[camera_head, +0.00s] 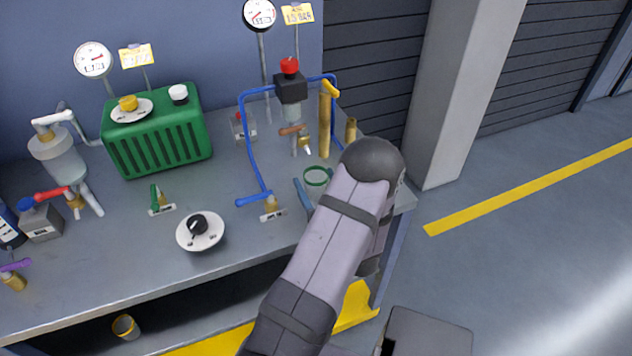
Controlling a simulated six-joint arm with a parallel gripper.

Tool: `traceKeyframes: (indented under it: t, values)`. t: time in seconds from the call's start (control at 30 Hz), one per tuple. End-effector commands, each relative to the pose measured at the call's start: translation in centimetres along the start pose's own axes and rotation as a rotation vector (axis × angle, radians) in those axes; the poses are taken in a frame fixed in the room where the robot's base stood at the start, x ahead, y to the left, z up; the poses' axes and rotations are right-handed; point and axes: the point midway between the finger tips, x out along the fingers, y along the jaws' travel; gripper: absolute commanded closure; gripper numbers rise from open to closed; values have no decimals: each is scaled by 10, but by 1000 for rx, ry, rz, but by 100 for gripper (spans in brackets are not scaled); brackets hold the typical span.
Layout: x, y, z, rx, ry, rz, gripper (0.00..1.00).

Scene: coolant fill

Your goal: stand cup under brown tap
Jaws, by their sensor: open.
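A small cup-like vessel with a yellow rim (126,327) stands on the lower shelf at the bottom left. It is the only cup-like thing I can make out clearly. The tap with the brown handle (291,130) sits below a clear vessel with a black, red-topped block, on the right part of the bench. A green ring (317,176) lies on the bench just in front of this tap; I cannot tell whether it is flat. My arm crosses the right front of the bench. My gripper is hidden behind or below it.
The bench (130,245) holds a green ribbed tank (157,135), a round dial (200,230), blue piping (248,150), brass posts (325,125) and taps with red, green, blue and purple handles. Bare bench lies around the dial. A pillar (450,90) stands right.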

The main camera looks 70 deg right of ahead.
Motion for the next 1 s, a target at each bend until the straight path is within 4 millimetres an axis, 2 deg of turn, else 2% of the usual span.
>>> traceKeyframes:
  t: [0.3,0.5,1.0]
  values:
    - [-46,2,3,2,-1,6,34]
    - [-66,1,2,0,-1,4,34]
    - [-71,0,1,1,0,1,34]
